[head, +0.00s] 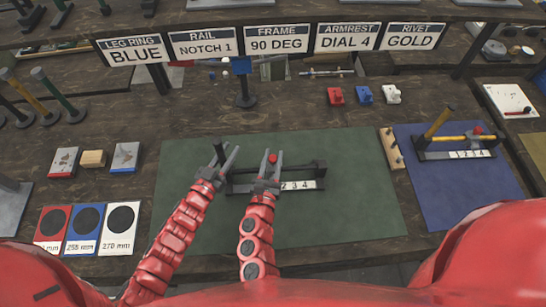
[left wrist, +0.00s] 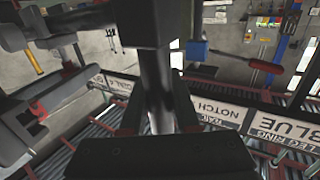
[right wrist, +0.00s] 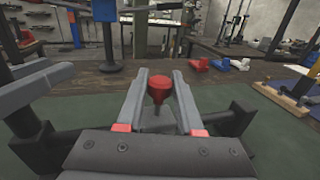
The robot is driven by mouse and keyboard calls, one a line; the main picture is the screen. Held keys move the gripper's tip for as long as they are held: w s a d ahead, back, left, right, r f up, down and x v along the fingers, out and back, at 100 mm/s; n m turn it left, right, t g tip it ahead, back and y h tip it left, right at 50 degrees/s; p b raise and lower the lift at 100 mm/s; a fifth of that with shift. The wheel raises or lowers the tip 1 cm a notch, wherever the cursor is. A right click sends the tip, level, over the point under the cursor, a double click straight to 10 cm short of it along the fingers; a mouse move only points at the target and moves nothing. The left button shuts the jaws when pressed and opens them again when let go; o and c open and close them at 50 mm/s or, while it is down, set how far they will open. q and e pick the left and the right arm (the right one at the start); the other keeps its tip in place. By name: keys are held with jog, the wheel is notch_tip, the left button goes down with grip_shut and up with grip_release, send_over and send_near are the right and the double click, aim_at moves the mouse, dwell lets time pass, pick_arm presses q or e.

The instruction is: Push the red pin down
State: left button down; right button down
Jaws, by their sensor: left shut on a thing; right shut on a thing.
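A dark rail fixture (head: 300,170) with a white number strip (head: 300,185) stands on the green mat. The red pin (head: 272,158) is on this fixture, and its red head (right wrist: 159,83) shows upright between my right fingers in the right wrist view. My right gripper (head: 269,163) is shut around the pin, with the head near fingertip level. My left gripper (head: 226,162) is shut on a dark post (head: 219,152) at the fixture's left end. The post (left wrist: 155,80) fills the middle of the left wrist view; its lower part is hidden.
A similar fixture with a red knob (head: 478,130) and yellow handle lies on the blue mat (head: 480,200) at right. Red, blue and white blocks (head: 365,95) sit behind. Signs (head: 280,41) stand at the back. The green mat (head: 350,220) is clear in front of the fixture.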

jog(key=shift+a+f, duration=0.1)
jog(key=shift+f, duration=0.95)
jog(key=c, duration=0.5)
grip_release()
jog(key=shift+c, duration=0.2)
jog(key=shift+s, duration=0.1)
jog(key=v, duration=1.1)
jog(key=shift+s, duration=0.4)
